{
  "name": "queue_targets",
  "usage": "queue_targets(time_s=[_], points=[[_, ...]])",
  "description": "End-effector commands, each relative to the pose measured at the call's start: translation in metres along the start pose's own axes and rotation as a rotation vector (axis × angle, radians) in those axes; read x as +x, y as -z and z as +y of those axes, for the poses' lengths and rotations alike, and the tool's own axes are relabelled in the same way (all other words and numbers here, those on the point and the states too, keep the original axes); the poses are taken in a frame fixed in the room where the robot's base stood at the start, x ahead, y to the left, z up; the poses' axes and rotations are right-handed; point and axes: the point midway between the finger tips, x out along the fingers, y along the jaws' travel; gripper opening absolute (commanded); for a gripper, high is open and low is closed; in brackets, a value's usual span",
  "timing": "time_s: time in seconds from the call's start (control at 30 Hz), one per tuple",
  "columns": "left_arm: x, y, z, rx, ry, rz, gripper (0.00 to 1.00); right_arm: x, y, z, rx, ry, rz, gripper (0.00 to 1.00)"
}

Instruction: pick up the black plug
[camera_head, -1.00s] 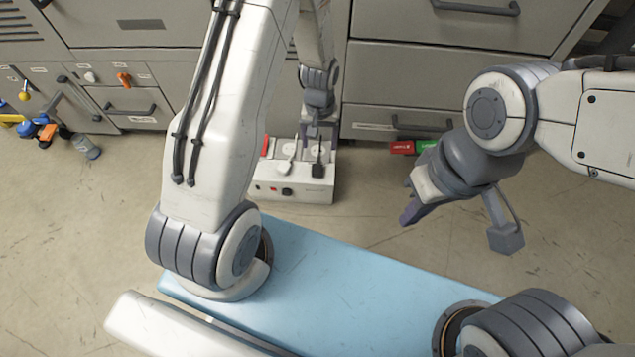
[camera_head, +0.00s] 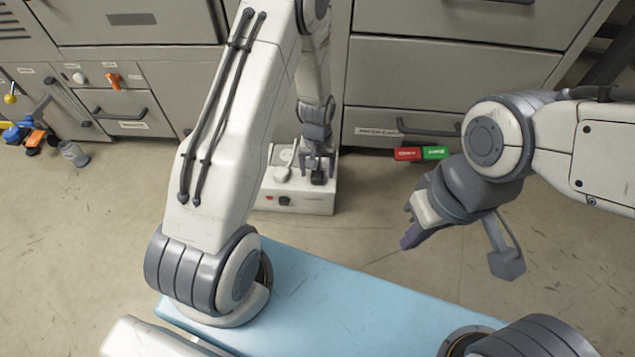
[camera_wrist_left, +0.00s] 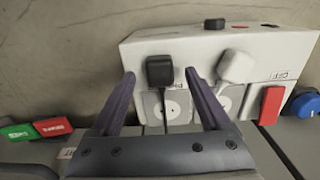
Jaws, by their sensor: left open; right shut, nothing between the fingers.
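The black plug (camera_head: 318,178) stands on top of a white box (camera_head: 262,198) on the floor by the grey cabinets. In the left wrist view the black plug (camera_wrist_left: 160,70) appears between the two fingertips, with its cord running back toward the gripper. My left gripper (camera_head: 317,160) is open around or just above the plug; it also shows in the left wrist view (camera_wrist_left: 159,78). A gap shows on each side, so nothing is gripped. My right gripper (camera_head: 410,238) is shut and empty, well to the right of the box.
A white plug (camera_wrist_left: 236,66) sits beside the black one. Red and green blocks (camera_head: 421,153) lie at the cabinet's foot. A blue surface (camera_head: 340,305) lies in front. Open floor is at the left and right.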

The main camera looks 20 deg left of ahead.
Motion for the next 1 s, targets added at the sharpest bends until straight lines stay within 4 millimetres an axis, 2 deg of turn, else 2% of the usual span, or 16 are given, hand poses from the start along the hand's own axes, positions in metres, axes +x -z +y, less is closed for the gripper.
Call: queue_targets(time_s=[0.03, 0.07, 0.3, 0.37, 0.5, 0.53, 0.83, 1.0], points=[[0.011, 0.0, 0.0, 0.0, 0.0, 0.0, 0.8, 0.009, -0.001, 0.001, 0.0, 0.0, 0.0, 0.0], [0.012, 0.0, 0.0, 0.0, 0.0, 0.001, 0.8, 0.01, -0.001, 0.001, 0.0, 0.0, 0.0, 0.0], [0.011, 0.0, 0.0, 0.0, 0.0, 0.001, 0.8, 0.008, 0.0, 0.001, 0.0, 0.0, 0.0, 0.0], [0.011, 0.0, 0.0, 0.0, 0.0, 0.001, 0.61, 0.008, 0.0, 0.001, 0.0, 0.0, 0.0, 0.0], [0.011, 0.0, 0.0, 0.0, 0.0, 0.001, 0.07, 0.008, 0.0, 0.001, 0.0, 0.0, 0.0, 0.0], [0.011, 0.0, 0.0, 0.0, 0.0, 0.001, 0.0, 0.008, 0.0, 0.001, 0.0, 0.0, 0.0, 0.0], [0.009, 0.0, 0.0, 0.0, 0.0, 0.0, 0.0, 0.007, 0.0, 0.001, 0.0, 0.0, 0.0, 0.0], [-0.002, 0.0, 0.0, 0.0, 0.0, 0.001, 0.0, -0.003, 0.0, 0.0, 0.0, 0.0, 0.0, 0.0]])
